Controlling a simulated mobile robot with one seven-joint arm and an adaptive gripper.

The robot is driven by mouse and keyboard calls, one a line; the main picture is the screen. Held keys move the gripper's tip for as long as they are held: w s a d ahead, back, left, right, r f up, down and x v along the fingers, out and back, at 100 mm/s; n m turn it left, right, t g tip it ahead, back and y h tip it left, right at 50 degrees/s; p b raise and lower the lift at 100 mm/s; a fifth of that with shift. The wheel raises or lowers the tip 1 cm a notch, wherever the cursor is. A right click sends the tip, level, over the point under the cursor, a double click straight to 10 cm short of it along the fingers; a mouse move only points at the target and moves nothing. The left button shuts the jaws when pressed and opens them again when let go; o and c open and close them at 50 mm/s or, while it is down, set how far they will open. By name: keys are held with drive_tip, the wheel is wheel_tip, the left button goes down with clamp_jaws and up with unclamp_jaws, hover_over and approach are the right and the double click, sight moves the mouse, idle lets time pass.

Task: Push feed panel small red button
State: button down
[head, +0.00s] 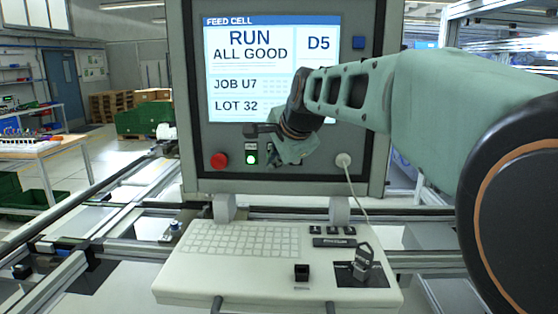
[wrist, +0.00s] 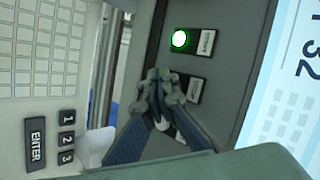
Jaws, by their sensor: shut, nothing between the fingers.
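The feed panel (head: 196,120) stands upright in front of me with its screen (head: 240,75) lit. Below the screen are a large round red button (head: 218,160) and a small lit green button (head: 251,159), which also shows in the wrist view (wrist: 180,38). Beside the green one, a second labelled plate (wrist: 197,90) is partly covered by my fingertips. The button on that plate is hidden, so I cannot tell its colour. My gripper (wrist: 162,80) is shut and empty, close in front of this plate; contact cannot be told. It also shows in the head view (head: 284,155).
A sloping keyboard console (head: 190,285) juts out below the panel, with an ENTER key (wrist: 37,142) and number keys. A white cable (head: 352,190) hangs from the panel's lower right. A blue square (head: 359,42) sits right of the screen. Rails (head: 80,265) run at the left.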

drive_tip(key=shift+w, duration=0.2)
idle(0.6)
drive_tip(key=shift+s+b, duration=0.3)
drive_tip(key=shift+s, duration=0.6)
drive_tip(key=s+b, duration=0.2)
drive_tip(key=s, duration=0.3)
drive_tip(key=shift+a+r, duration=0.1)
idle(0.4)
